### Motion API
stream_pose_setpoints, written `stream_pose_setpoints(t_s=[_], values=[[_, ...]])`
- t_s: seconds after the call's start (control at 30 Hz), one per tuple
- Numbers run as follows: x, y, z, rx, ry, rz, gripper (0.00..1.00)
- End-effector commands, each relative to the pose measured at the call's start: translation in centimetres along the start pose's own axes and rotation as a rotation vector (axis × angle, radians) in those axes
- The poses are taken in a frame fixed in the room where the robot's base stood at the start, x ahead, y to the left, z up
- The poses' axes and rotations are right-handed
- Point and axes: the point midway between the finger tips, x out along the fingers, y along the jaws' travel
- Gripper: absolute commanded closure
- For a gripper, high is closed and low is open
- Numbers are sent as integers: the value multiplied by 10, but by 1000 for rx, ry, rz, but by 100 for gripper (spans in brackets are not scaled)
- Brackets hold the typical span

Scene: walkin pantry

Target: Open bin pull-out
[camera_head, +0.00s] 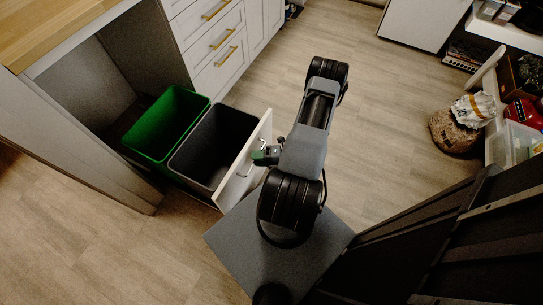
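The bin pull-out stands out of its cabinet, under the wooden countertop. Its white front panel (241,168) faces my arm. Behind the panel sit a dark grey bin (214,143) and a green bin (165,122), both appearing empty. The green bin is nearer the cabinet opening. A metal handle (245,170) is on the panel's outer face. My gripper (262,157) is at the panel's outer side, close to the upper part of the handle. Its fingers are small and partly hidden by my wrist, so I cannot tell whether they hold the handle.
White drawers (216,43) with brass handles stand beyond the pull-out. A wooden countertop (50,25) is at upper left. A brown sack (453,132) stands on the floor by shelves at right. The wooden floor (390,115) between is clear.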

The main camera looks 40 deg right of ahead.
Motion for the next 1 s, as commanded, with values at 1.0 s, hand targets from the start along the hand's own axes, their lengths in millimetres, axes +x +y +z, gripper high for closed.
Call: stream_pose_setpoints(t_s=[1.0], values=[[-131, 0, 0, -1, -1, -1, 64]])
